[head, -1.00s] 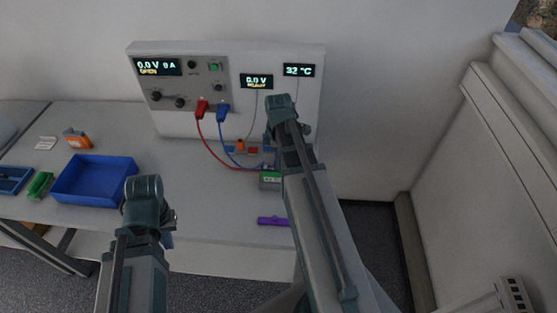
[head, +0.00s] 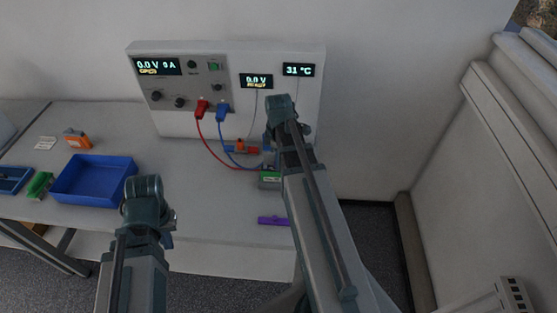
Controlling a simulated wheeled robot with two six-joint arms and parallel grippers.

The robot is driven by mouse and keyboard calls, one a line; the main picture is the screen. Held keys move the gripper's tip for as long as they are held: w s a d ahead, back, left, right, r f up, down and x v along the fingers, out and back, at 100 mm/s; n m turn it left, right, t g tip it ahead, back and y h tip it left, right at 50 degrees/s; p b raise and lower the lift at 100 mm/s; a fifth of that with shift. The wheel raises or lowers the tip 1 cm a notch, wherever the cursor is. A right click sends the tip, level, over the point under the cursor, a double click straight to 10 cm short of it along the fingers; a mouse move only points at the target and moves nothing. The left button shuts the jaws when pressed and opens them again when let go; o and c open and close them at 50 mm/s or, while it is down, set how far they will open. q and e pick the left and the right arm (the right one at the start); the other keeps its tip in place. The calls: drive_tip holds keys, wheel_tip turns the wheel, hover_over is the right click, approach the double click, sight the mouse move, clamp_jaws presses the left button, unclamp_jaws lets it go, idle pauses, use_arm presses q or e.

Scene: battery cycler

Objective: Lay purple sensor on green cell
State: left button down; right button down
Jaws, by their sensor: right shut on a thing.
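A purple piece (head: 273,220), the only purple thing in view, lies near the front edge of the bench. Its right end goes behind my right arm. The green cell (head: 270,178) is a small block with a green top, further back on the bench and also partly covered by that arm. My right gripper (head: 268,148) is mostly hidden behind its own arm, above the area behind the cell. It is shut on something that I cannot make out. My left gripper (head: 168,240) is mostly hidden behind its own arm, low in front of the bench. Its jaws do not show.
The cycler panel (head: 230,125) stands at the back, with red (head: 201,112) and blue (head: 223,113) plugs and leads running towards the cell. A blue tray (head: 95,198), a green item (head: 40,185) and an orange item (head: 77,139) are at left. The bench middle is clear.

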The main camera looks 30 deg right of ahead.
drive_tip(key=shift+f+b, duration=0.5)
drive_tip(key=shift+f, duration=0.05)
idle(0.4)
drive_tip(key=c, duration=0.7)
unclamp_jaws()
drive_tip(key=shift+o, duration=0.2)
drive_tip(key=shift+r, duration=0.15)
wheel_tip(320, 180, up, 14)
drive_tip(key=p, duration=1.4)
drive_tip(key=shift+f, duration=0.2)
drive_tip(key=shift+f, duration=0.1)
